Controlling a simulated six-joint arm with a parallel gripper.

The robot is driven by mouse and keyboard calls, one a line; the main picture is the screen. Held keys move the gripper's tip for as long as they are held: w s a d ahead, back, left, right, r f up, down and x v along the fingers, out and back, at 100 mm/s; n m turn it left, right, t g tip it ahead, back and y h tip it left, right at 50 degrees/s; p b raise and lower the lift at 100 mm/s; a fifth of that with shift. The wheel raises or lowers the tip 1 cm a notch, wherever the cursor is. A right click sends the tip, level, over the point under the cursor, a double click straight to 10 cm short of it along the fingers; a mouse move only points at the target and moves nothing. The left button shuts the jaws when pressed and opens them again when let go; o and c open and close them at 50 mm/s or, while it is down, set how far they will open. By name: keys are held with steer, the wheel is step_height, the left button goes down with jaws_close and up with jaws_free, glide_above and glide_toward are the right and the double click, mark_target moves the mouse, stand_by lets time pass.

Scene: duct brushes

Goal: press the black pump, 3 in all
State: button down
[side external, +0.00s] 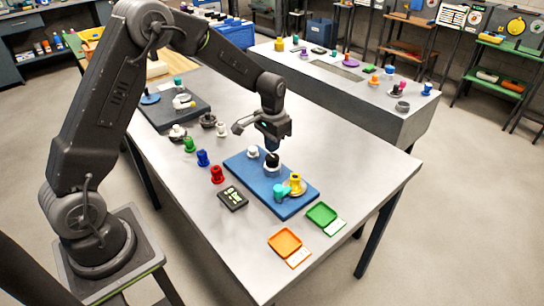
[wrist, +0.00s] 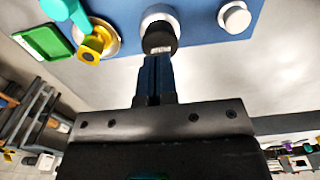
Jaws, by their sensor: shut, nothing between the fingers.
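The black pump (side external: 272,160) stands on a white round base on the blue board (side external: 242,165), between a white knob and a yellow-and-turquoise piece. In the wrist view the black pump (wrist: 159,37) shows at the tips of my shut fingers, with its pale collar behind it. My gripper (side external: 271,148) points down just above the pump in the side view. In the wrist view my gripper (wrist: 158,62) has its blue fingers together with nothing between them. Whether the fingertips touch the pump top I cannot tell.
On the blue board are a white knob (side external: 253,152) and a yellow fitting (side external: 295,183) with a turquoise lever (side external: 281,191). A small black display box (side external: 232,197), an orange tray (side external: 285,243) and a green tray (side external: 322,214) lie nearby. Red, blue and green knobs stand left.

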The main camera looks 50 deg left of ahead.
mark_target(272, 156)
steer(key=shift+f, duration=2)
steer(key=shift+r, duration=1.45)
steer(key=shift+f, duration=0.15)
steer(key=shift+f, duration=1.3)
steer(key=shift+r, duration=1.45)
